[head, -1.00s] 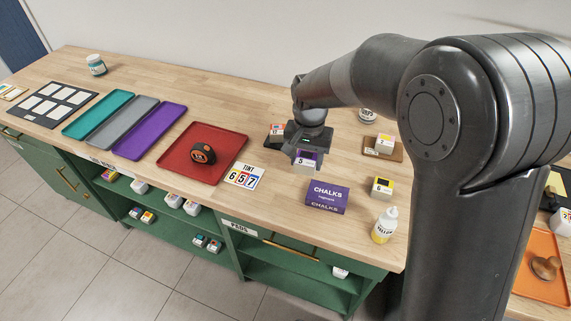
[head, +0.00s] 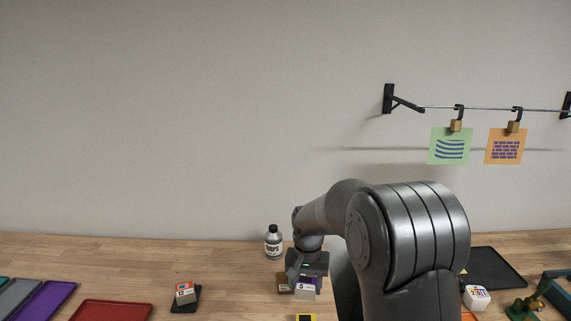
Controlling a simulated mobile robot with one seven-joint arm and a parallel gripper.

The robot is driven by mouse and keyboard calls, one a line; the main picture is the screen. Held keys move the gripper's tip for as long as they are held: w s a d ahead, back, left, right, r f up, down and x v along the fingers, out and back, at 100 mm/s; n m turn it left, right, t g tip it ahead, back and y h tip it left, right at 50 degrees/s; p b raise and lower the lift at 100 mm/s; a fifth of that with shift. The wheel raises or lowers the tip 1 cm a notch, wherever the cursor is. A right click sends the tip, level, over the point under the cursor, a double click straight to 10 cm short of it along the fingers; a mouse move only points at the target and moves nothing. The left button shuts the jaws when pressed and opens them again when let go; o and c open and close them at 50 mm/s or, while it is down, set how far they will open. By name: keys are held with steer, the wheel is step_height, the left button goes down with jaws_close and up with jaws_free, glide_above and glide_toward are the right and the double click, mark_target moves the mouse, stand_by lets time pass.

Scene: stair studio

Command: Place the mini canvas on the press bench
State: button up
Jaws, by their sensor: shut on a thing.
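My gripper (head: 307,272) points down above the wooden counter, right of the picture's middle. It is shut on a small white block with a purple band marked 5 (head: 305,291). The frames do not show for certain whether this block is the mini canvas. My arm hides part of the counter to the right of the gripper. I cannot make out for certain which surface is the press bench. A green and brass tool (head: 524,306) stands at the lower right.
A labelled bottle (head: 273,242) stands behind the gripper. A block marked 12 (head: 185,292) sits on a black stand to the left. Red (head: 110,311) and purple (head: 45,300) trays lie farther left. A black tray (head: 497,268) and a white block (head: 477,298) are right of my arm.

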steer(key=w+d+f+m, duration=0.1)
steer(key=w+d, duration=0.1)
steer(key=d, duration=0.8)
steer(key=s+a+r+n, duration=0.1)
steer(key=s+a, duration=0.3)
steer(key=a, duration=0.5)
steer(key=s+a+r+n, duration=0.1)
steer(key=s+a, duration=0.4)
steer(key=a, duration=0.5)
steer(key=s+a+r+n, duration=0.1)
steer(key=s+a, duration=0.3)
steer(key=a, duration=0.5)
steer(key=shift+s+a+r+n, duration=0.2)
steer(key=shift+s+a+n, duration=0.1)
steer(key=shift+n, duration=0.3)
steer(key=a+f, duration=0.2)
steer(key=a, duration=0.1)
steer(key=s+a+f, duration=0.1)
steer(key=a+f, duration=0.1)
steer(key=a, duration=0.2)
steer(key=s+a+f, duration=0.1)
steer(key=a+f, duration=0.2)
steer(key=a, duration=0.1)
steer(key=shift+a+f, duration=0.1)
steer(key=shift+a, duration=0.1)
steer(key=shift+f, duration=1.7)
